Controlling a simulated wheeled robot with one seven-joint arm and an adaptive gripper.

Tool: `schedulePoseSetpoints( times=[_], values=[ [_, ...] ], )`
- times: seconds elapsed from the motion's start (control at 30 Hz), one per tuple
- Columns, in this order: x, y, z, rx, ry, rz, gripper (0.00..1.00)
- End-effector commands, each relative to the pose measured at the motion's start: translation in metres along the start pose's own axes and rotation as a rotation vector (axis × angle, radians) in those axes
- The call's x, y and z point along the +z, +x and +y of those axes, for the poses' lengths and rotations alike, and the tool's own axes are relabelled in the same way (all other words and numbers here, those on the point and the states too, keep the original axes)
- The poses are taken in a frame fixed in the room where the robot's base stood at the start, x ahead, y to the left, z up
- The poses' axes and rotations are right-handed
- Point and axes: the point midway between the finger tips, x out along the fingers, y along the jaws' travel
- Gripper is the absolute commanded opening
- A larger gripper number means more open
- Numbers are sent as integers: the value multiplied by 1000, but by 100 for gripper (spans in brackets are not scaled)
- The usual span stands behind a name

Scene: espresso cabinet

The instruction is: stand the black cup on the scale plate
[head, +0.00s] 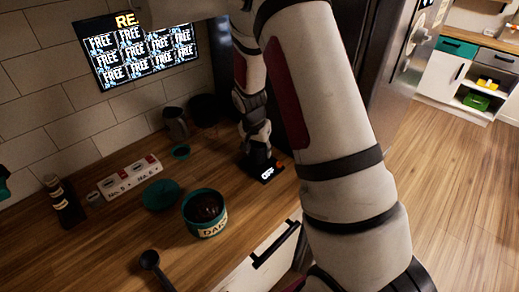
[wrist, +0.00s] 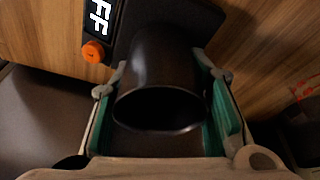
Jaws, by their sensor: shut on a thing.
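The black cup (wrist: 157,70) is between the green-padded fingers of my gripper (wrist: 160,80), which is shut on it. The cup's open rim faces the wrist camera. Its far end is over the black scale (wrist: 195,14), which has a lit display and an orange button (wrist: 93,51). I cannot tell whether the cup touches the plate. In the head view my gripper (head: 258,148) is right above the scale (head: 268,175), whose display reads OFF. The cup is hard to make out there against the dark parts.
A teal tin (head: 206,226) with dark contents, its teal lid (head: 161,195) and a black scoop (head: 152,262) are on the wooden counter. A white labelled block (head: 130,178), a pitcher (head: 177,122) and a dark bottle (head: 61,200) stand further back. The counter's front edge is near the scale.

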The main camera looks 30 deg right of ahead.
Motion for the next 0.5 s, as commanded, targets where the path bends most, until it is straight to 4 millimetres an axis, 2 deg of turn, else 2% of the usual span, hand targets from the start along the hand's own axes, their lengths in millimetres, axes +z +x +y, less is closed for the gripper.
schedulePoseSetpoints(
  times=[0.2, 0.23, 0.3, 0.5],
  values=[
    [1, 4, 0, 1, 0, -1, 12],
    [1, 3, 0, 0, 0, -1, 46],
    [1, 3, 0, 0, 0, -1, 62],
    [1, 3, 0, 0, 0, -1, 62]
  ],
)
